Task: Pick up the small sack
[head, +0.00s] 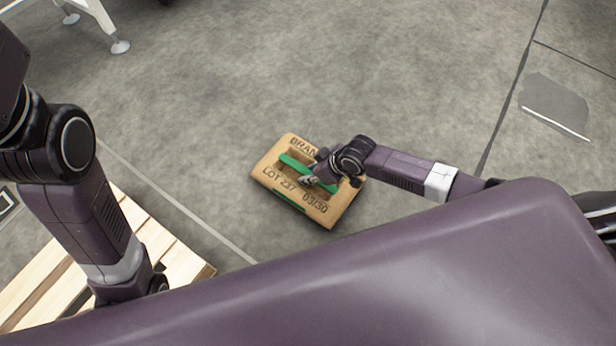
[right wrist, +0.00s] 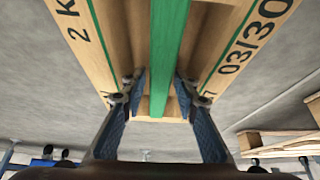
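The small sack (head: 318,208) is a tan block with dark print and green stripes, lying on the grey floor in the middle of the head view. A green strip (head: 295,165) runs along its top face. My right gripper (head: 312,179) is over the middle of the sack. In the right wrist view the sack (right wrist: 100,45) fills the upper part. There, my right gripper's two fingers (right wrist: 159,85) stand apart, with the green strip (right wrist: 168,40) between them; whether they touch it is unclear. My left arm shows at the left, but its gripper is out of view.
A wooden pallet (head: 165,245) lies on the floor at the lower left. White legs of a stand (head: 98,15) are at the upper left. A grey patch (head: 553,105) is on the floor at the right. The floor around the sack is clear.

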